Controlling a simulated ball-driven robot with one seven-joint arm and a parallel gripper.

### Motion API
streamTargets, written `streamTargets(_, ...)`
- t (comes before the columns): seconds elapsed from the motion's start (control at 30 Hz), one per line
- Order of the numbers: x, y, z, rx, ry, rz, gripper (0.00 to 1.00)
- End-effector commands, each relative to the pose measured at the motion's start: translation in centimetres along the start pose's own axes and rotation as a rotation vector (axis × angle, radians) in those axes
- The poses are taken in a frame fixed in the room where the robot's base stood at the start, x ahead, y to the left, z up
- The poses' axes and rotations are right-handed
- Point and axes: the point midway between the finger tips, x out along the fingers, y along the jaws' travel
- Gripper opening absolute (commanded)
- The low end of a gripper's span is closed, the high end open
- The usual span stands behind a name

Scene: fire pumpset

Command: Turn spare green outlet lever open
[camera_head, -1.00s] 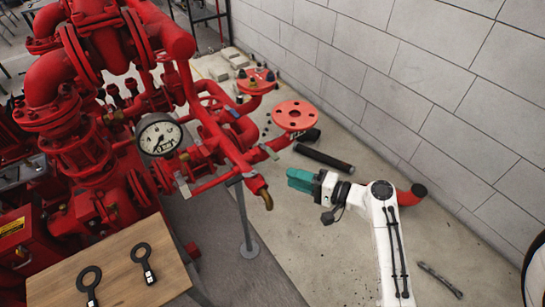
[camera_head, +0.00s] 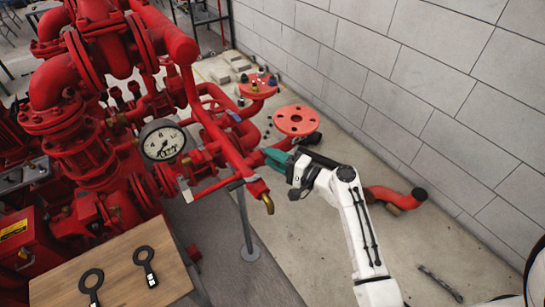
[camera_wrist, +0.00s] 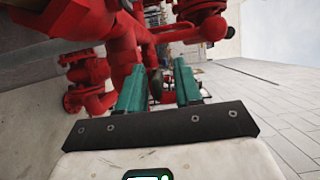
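My gripper (camera_head: 274,159) has teal fingers and reaches left to the end of the red outlet pipework, just above a brass outlet (camera_head: 268,204). In the wrist view, my gripper (camera_wrist: 158,88) is open, with its two fingers apart. A small dark green piece (camera_wrist: 155,82), which looks like the spare outlet lever, shows in the gap between the fingers. I cannot tell whether either finger touches it. In the head view the fingers hide this lever.
A pressure gauge (camera_head: 163,141) and dense red pipes stand left. A red flange (camera_head: 297,121) is just behind the gripper. A wooden table (camera_head: 125,275) with two black ring tools is front left. A block wall (camera_head: 420,90) bounds the right; the floor between is mostly clear.

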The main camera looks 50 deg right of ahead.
Motion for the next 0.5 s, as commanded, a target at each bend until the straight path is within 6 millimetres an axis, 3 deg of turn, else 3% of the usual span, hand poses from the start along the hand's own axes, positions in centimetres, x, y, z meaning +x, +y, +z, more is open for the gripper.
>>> streamTargets(0.33,0.4,0.02,0.01,0.0,0.0,0.0,0.34)
streamTargets(0.5,0.38,0.02,0.01,0.0,0.0,0.0,0.18)
